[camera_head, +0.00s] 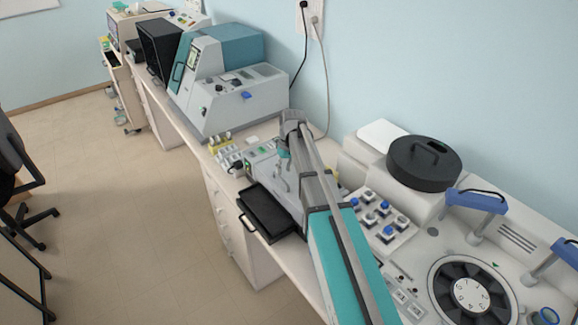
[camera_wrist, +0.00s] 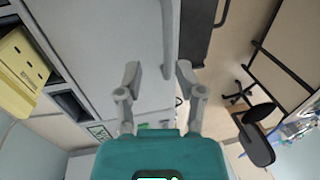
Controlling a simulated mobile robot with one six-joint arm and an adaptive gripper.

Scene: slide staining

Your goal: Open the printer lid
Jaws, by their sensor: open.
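The printer appears to be the low grey machine (camera_head: 262,160) on the bench in the head view, with a small green display and a black tray (camera_head: 268,212) at its front. My arm hides much of its right side. My gripper (camera_head: 283,170) points down over it. In the wrist view, my gripper (camera_wrist: 158,75) is open, with its two fingers spread and nothing between them. A large plain grey surface (camera_wrist: 95,45), perhaps the lid, lies beyond the fingers. A raised grey bar (camera_wrist: 168,40) runs along its right edge, in line with the gap. I cannot tell whether the fingers touch it.
A grey and teal machine (camera_head: 235,90) stands behind on the bench. Small bottles (camera_head: 222,143) stand just left of the printer. A rack with blue-capped items (camera_head: 378,212) and a centrifuge-like device (camera_head: 470,290) are at the right. The floor (camera_head: 120,220) at left is open.

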